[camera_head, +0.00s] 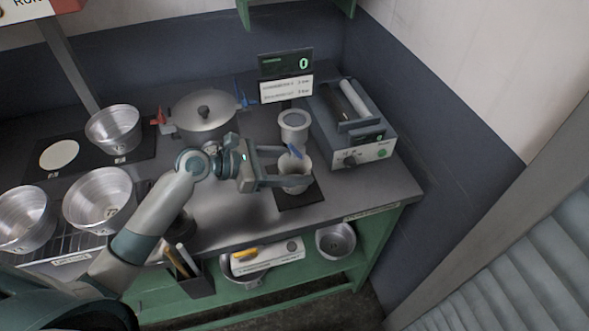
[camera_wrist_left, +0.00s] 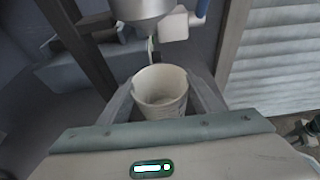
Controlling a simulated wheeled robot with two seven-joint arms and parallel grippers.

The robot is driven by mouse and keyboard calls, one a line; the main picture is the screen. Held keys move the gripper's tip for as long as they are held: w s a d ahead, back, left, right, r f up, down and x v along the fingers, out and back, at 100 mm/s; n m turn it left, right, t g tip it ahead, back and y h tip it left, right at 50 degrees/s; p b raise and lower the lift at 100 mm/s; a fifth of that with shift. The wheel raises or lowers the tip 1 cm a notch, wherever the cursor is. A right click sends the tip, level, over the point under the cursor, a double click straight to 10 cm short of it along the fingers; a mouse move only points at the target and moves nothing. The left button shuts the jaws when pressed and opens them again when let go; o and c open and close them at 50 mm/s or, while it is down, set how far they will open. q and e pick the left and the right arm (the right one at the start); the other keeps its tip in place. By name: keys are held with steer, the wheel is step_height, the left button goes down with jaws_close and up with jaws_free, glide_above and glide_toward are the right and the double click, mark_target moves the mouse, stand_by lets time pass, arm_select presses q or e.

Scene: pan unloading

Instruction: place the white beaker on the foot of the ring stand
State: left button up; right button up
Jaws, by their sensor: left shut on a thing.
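The white beaker (camera_head: 294,176) is upright between the fingers of my left gripper (camera_head: 300,167), which is shut on it. In the left wrist view the open-topped beaker (camera_wrist_left: 160,92) sits between both fingers. The ring stand holds a metal funnel-like vessel (camera_head: 294,124) with a blue valve handle (camera_head: 295,151) below it. The beaker is beneath this vessel and over the dark foot (camera_head: 300,201) of the stand. I cannot tell whether the beaker's base touches the foot. My right gripper is not in view.
A grey device (camera_head: 362,150) stands close to the right of the stand, and a display sign (camera_head: 286,64) behind it. A lidded pot (camera_head: 204,114) and several metal pans stand to the left. The bench's front edge is close in front of the foot.

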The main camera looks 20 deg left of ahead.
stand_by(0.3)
arm_select(q)
steer(key=o, duration=0.9)
steer(key=shift+f, duration=0.1)
steer(key=shift+c, duration=0.2)
steer(key=shift+r, duration=0.2)
steer(key=shift+s+a+r+p, duration=0.1)
steer(key=shift+s+a+p, duration=0.15)
steer(key=shift+p, duration=0.1)
steer(key=p+v, duration=0.5)
steer(key=v, duration=0.6)
steer(key=shift+a, duration=0.1)
